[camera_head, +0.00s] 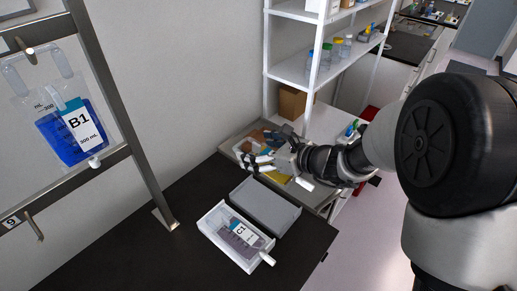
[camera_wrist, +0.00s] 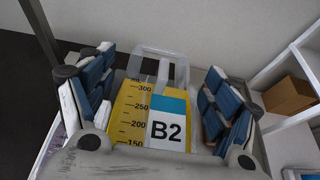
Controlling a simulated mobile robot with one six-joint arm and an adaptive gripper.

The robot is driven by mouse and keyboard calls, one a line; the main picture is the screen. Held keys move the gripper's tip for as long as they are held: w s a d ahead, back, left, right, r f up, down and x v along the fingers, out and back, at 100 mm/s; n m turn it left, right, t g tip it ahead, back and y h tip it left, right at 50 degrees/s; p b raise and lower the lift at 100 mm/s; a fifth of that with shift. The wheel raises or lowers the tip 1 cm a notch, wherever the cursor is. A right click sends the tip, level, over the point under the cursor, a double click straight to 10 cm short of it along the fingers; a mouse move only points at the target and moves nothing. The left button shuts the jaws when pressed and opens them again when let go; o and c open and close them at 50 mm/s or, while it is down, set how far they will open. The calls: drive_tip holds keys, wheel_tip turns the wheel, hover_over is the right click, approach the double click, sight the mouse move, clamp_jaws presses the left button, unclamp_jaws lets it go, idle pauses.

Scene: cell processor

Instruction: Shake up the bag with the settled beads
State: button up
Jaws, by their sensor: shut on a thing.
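My gripper (camera_head: 258,156) is at the back end of the dark bench, over a grey tray. In the wrist view its fingers (camera_wrist: 157,97) stand on both sides of a bag labelled B2 (camera_wrist: 165,132), shut on it. That bag has yellow contents, a volume scale and a clear top loop. In the head view only a bit of yellow (camera_head: 279,177) shows below my gripper. A bag labelled C1 (camera_head: 240,236), with greyish-purple contents, lies in a white tray. A bag labelled B1 (camera_head: 72,132), with blue liquid, hangs at the left. I cannot make out settled beads in B2.
The white tray (camera_head: 210,224) stands on the dark bench (camera_head: 160,262) beside an empty grey tray (camera_head: 281,222). A metal rack (camera_head: 120,105) with pegs stands at the left. A white shelf (camera_head: 291,70) with bottles rises behind my gripper. The front left bench is clear.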

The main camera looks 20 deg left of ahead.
drive_tip(key=shift+r+p, duration=0.3)
drive_tip(key=shift+r, duration=0.1)
drive_tip(key=shift+c, duration=1.2)
wheel_tip(320, 180, up, 11)
drive_tip(key=p, duration=0.8)
drive_tip(key=shift+r, duration=0.2)
drive_tip(key=shift+c, duration=0.4)
drive_tip(key=shift+f, duration=0.1)
